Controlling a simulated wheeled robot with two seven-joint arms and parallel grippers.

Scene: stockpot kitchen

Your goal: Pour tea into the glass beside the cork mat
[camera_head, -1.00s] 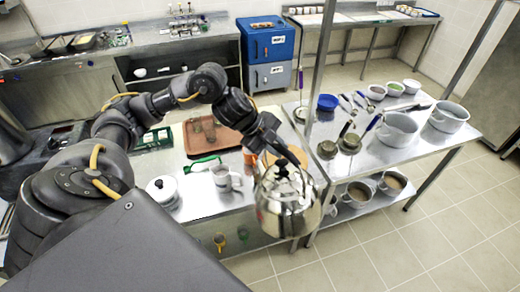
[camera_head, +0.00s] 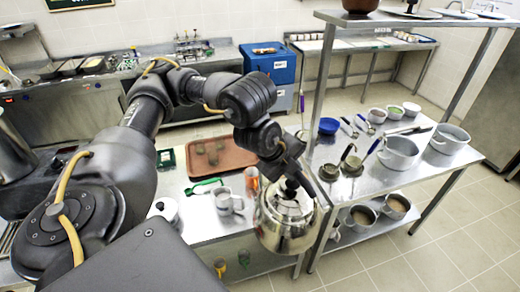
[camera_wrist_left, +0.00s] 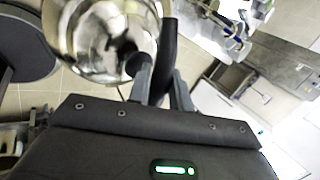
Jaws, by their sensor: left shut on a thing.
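A shiny steel kettle (camera_head: 285,218) with a black lid knob hangs from my left gripper (camera_head: 296,178), in front of the near table edge. It looks about upright. In the left wrist view the fingers (camera_wrist_left: 162,88) are shut on its black handle (camera_wrist_left: 166,50), and the kettle's round body (camera_wrist_left: 95,38) shows at upper left. A small orange-tinted vessel (camera_head: 251,181) stands on the table just behind the kettle; I cannot tell whether it is the task's glass. The cork mat cannot be made out, and the kettle and gripper cover that area. My right gripper is not in view.
A grey mug (camera_head: 227,201), a green-handled tool (camera_head: 204,186) and a lidded white pot (camera_head: 163,208) stand left of the kettle. A brown tray (camera_head: 222,157) with small glasses lies behind. A metal post (camera_head: 318,95) rises close to the right. Pots (camera_head: 398,152) stand farther right.

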